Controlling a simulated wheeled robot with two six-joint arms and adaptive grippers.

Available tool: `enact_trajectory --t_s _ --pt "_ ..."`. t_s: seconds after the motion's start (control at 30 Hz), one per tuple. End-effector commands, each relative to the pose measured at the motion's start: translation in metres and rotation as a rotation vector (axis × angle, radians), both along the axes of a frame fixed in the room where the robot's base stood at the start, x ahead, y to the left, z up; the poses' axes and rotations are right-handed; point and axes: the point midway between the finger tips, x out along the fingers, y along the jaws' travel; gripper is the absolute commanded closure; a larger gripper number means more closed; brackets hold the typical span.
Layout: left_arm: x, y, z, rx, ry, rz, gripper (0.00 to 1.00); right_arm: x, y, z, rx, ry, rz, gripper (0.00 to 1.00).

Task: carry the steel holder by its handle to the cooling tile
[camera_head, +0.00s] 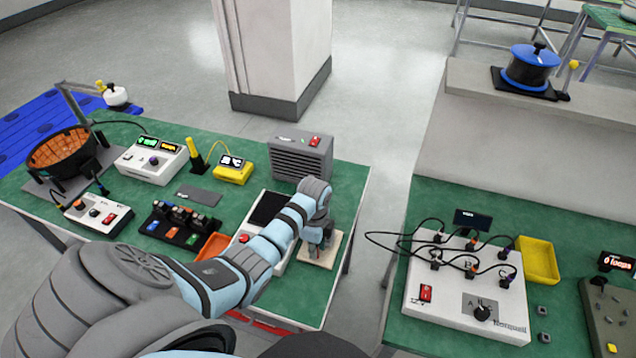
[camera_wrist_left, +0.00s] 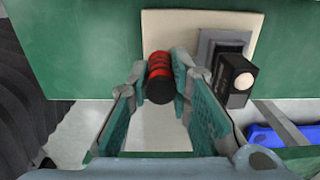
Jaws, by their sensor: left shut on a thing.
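My left gripper (camera_wrist_left: 161,88) is shut on a black handle with red bands (camera_wrist_left: 159,72), which points toward the wrist camera. The grey steel holder (camera_wrist_left: 206,45) shows just right of the handle, with a black block and a pale round spot on it. Behind both is the cream cooling tile (camera_wrist_left: 158,27); I cannot tell whether the holder touches it. In the head view the tile (camera_head: 327,256) lies at the right end of the green table, under my left gripper (camera_head: 319,245), which hides most of the holder. My right gripper is not in view.
A grey vented box (camera_head: 301,159) stands behind my left wrist. A white device with a dark plate (camera_head: 268,208) is beside the tile, partly behind my arm. The table's right edge is close to the tile. A second green table (camera_head: 430,208) stands across a gap.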

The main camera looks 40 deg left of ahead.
Motion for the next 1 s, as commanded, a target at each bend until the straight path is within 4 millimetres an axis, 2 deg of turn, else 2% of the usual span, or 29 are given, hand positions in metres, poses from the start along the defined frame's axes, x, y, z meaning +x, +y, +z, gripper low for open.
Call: enact_trajectory --t_s 0.03,0.23,0.37,0.4,0.5,0.83,0.93,1.0 --pt "0.001 0.0 -0.014 0.0 -0.001 -0.001 1.0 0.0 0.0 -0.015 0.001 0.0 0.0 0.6" --pt "0.001 -0.002 -0.008 0.0 -0.001 -0.003 1.0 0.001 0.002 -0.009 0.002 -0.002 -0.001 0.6" --pt "0.001 -0.002 -0.011 0.0 0.0 -0.003 1.0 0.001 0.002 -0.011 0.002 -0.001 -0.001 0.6" --pt "0.001 -0.002 -0.011 0.0 0.0 -0.003 0.77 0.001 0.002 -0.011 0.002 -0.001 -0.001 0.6" --pt "0.001 -0.002 -0.01 0.0 0.0 -0.003 0.61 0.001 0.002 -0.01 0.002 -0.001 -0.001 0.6" --pt "0.001 -0.002 -0.007 0.0 -0.001 -0.003 0.61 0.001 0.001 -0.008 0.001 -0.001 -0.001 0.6" --pt "0.002 -0.001 0.004 0.0 -0.002 -0.004 0.61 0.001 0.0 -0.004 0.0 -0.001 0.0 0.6" --pt "0.002 -0.002 0.019 0.0 -0.004 -0.005 0.61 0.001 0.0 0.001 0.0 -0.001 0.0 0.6"
